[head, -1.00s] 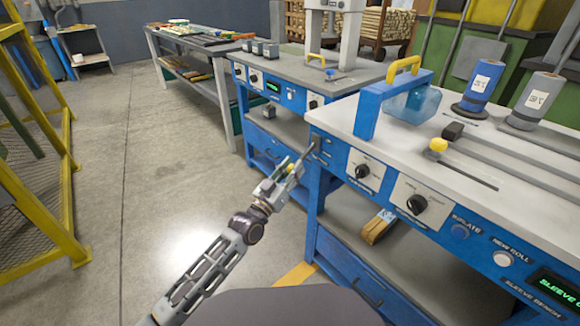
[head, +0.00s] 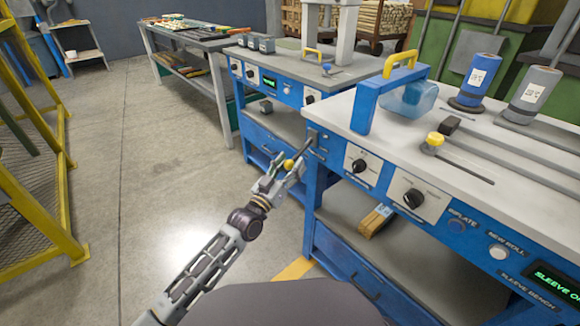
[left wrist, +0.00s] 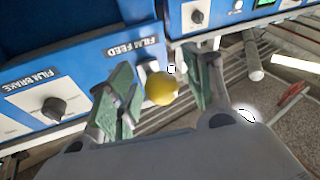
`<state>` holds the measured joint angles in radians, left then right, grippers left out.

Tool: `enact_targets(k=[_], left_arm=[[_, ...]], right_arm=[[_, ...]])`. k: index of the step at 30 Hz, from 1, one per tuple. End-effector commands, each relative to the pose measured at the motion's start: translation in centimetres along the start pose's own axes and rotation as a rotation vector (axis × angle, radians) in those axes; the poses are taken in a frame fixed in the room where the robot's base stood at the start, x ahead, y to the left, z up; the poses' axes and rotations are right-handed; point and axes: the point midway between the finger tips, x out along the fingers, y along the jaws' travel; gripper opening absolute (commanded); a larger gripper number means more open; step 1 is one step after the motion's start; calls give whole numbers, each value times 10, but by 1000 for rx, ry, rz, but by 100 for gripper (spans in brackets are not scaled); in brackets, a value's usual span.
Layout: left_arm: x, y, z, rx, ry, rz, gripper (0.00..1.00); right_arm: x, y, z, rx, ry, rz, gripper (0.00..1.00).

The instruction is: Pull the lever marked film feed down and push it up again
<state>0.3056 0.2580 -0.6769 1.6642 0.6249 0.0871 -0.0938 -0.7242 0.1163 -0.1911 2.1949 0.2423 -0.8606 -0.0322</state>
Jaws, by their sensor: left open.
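The film feed lever has a yellow ball knob (head: 289,164) on a dark stem, at the left end of the blue sleeve bench front. In the head view the stem slopes outward and down to the left from the panel. My left gripper (head: 285,174) is open at the knob. In the left wrist view the knob (left wrist: 161,89) sits between the spread green-padded fingers of the gripper (left wrist: 160,98), with gaps at its sides. The FILM FEED label (left wrist: 132,50) is just beyond it. My right gripper is not in view.
A FILM BRAKE dial (left wrist: 54,108) is beside the lever. A yellow slider knob (head: 434,139), a blue frame with a yellow handle (head: 400,62) and film rolls (head: 478,84) stand on the bench top. A yellow rack (head: 40,238) is at left; the floor between is clear.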

Motion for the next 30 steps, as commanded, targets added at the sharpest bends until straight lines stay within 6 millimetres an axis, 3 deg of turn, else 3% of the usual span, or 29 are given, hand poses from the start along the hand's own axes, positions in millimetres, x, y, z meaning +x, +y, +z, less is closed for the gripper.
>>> enact_targets(k=[11, 30], left_arm=[[-15, -1, 0, -1, 1, -1, 51], [-84, 0, 1, 0, -1, 0, 51]], right_arm=[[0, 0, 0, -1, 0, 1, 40], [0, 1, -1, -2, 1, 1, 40]])
